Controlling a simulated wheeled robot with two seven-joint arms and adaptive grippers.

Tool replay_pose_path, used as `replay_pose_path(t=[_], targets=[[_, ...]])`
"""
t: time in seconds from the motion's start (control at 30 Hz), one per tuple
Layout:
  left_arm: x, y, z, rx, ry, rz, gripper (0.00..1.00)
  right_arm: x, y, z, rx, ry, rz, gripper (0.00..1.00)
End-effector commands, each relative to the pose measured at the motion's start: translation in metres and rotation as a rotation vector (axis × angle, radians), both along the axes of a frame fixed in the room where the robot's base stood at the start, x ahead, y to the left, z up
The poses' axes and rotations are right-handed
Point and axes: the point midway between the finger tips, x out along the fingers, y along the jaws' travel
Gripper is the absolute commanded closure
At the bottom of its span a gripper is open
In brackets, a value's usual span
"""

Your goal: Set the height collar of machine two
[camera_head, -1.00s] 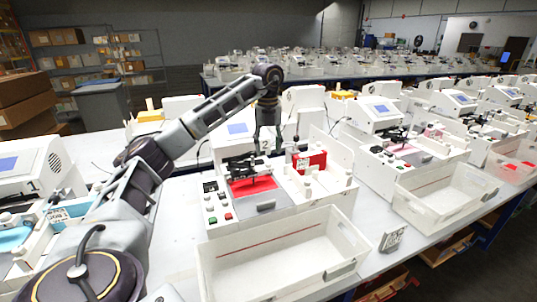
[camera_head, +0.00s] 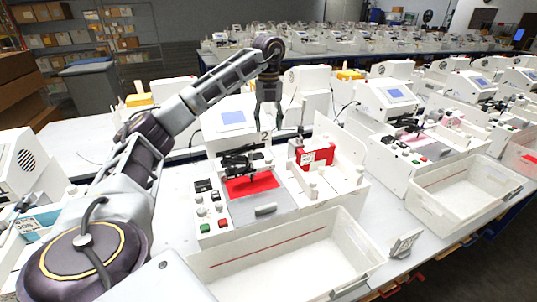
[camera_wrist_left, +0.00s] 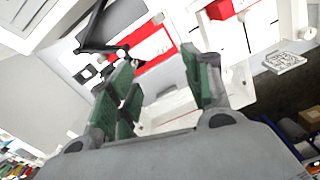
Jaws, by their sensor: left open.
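Machine two (camera_head: 225,125) is a white plotter in the middle of the head view, with a blue screen and the number 2 on its front. Its dark pen carriage (camera_head: 238,163) stands over a red sheet (camera_head: 252,184). I cannot make out the height collar clearly. My left gripper (camera_head: 268,122) hangs fingers down near the number, apparently above the machine, and is open and empty. In the left wrist view its green-padded fingers (camera_wrist_left: 160,88) are spread, with the red sheet (camera_wrist_left: 152,48) and a dark arm beyond them. My right gripper is not in view.
A white open bin (camera_head: 285,262) stands in front of machine two. A red block (camera_head: 316,155) sits at the machine's right, beside an upright white panel. Other plotters (camera_head: 392,98) stand to the right, and one is at the left edge. Buttons (camera_head: 205,212) line the front left.

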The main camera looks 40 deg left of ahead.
Motion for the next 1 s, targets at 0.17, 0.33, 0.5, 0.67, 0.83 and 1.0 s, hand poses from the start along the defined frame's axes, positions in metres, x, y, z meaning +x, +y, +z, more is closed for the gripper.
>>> replay_pose_path(t=[0.17,0.33,0.5,0.67,0.83,1.0], targets=[[0.0,0.0,0.0,0.0,0.0,0.0,0.51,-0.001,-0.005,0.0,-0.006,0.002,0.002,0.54],[0.0,0.0,-0.001,0.0,0.0,0.0,0.51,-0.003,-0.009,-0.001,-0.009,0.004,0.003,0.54],[0.0,0.0,-0.006,0.0,0.0,-0.001,0.51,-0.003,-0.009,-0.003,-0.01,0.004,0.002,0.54],[0.0,-0.001,-0.015,0.0,0.001,-0.001,0.51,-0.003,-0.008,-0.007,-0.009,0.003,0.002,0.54],[0.0,0.0,-0.028,-0.001,0.002,-0.001,0.51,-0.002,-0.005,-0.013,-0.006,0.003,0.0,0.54],[-0.001,0.001,-0.045,0.001,0.002,0.001,0.51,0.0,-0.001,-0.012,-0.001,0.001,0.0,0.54]])
